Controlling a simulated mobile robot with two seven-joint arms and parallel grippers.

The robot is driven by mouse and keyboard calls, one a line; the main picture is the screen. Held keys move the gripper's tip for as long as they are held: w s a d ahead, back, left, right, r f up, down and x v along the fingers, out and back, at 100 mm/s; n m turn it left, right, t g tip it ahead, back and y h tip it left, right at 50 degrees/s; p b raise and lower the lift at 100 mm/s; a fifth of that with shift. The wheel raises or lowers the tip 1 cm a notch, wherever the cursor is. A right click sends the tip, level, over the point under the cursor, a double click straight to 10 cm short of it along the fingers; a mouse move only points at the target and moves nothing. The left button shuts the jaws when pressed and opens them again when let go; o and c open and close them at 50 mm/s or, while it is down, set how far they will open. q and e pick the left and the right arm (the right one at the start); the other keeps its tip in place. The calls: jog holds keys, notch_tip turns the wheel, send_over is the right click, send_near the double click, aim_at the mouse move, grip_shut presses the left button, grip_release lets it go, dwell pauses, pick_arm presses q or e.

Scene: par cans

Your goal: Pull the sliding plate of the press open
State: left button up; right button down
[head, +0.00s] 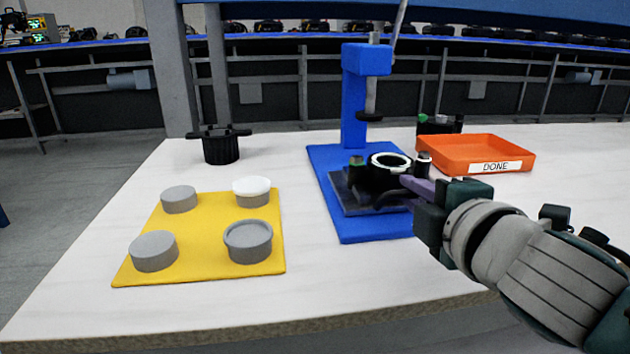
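The blue press (354,105) stands on the table, with its column and spindle at the back of its base. Its dark sliding plate (343,192) lies low on the blue base. On the plate is a black holder with a pale ring (389,160) and small knobs on either side. The ring sits in front of the spindle. My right gripper (408,188) reaches in from the right, with its fingertips at the holder's right front side. The fingers overlap the dark parts, so I cannot tell whether they grip anything. My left gripper is out of view.
An orange tray (436,156) labelled DONE stands right of the press, with a dark fixture behind it. A yellow mat (205,228) at left bears several round cans, one white-topped. A black cylinder with side handles (221,148) stands behind it. The table front between mat and press is clear.

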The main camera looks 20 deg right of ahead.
jog(key=c, duration=1.2)
grip_release()
jog(key=shift+o, duration=0.2)
jog(key=shift+s+a+r, duration=0.1)
jog(key=shift+s+r, duration=0.05)
jog(key=shift+s, duration=0.25)
jog(key=p+v, duration=0.2)
jog(key=v, duration=0.7)
